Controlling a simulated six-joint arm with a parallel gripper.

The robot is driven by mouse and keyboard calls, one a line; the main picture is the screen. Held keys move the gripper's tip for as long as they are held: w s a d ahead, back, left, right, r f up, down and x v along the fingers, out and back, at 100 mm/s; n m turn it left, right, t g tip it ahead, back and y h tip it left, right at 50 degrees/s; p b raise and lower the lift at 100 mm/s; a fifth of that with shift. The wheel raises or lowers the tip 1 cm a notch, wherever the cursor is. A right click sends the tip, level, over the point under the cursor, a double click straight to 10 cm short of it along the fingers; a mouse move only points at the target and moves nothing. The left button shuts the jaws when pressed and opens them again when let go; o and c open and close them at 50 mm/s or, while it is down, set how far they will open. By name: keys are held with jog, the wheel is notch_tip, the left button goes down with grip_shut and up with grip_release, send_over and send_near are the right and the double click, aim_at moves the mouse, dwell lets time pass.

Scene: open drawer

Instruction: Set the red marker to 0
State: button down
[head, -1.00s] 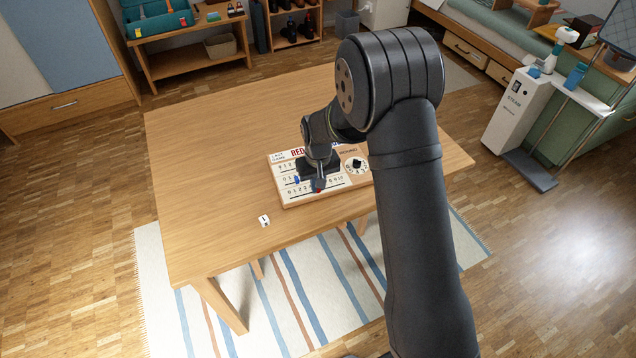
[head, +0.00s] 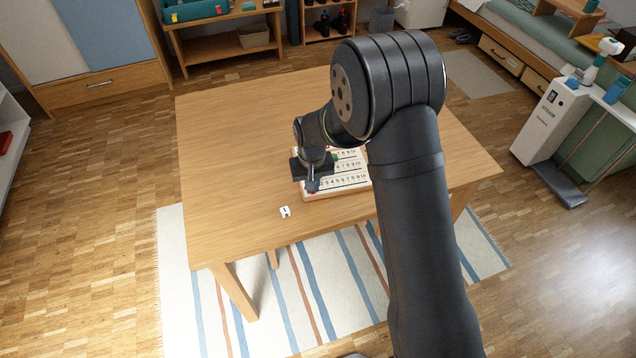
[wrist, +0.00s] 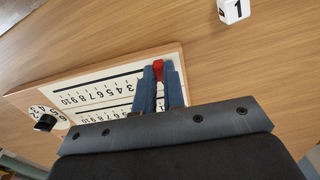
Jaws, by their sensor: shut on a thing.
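The light wooden score board (head: 338,195) lies on the table, with number rows and slotted tracks. In the wrist view the board (wrist: 175,50) shows 10 down to 3 along its outer row. The red marker (wrist: 158,70) is between the two blue fingers of my gripper (wrist: 160,88), which are shut on it. It is at the low-number end of that row, past the 3. The fingers hide the lowest numbers, so its exact number cannot be read. In the head view my gripper (head: 313,187) is over the board's front left end. A green marker (head: 335,157) shows farther back.
A white die (head: 285,212) showing 1 lies on the table left of the board; it also shows in the wrist view (wrist: 234,10). A black dial knob (wrist: 45,122) is at the board's far end. The wooden table (head: 235,150) is otherwise clear.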

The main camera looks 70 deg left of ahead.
jog(key=c, duration=1.5)
grip_release()
notch_tip(320, 180, up, 18)
jog(key=shift+f, duration=0.25)
jog(key=shift+f, duration=0.1)
notch_tip(320, 180, down, 18)
jog(key=shift+r, duration=0.25)
jog(key=shift+w, duration=0.15)
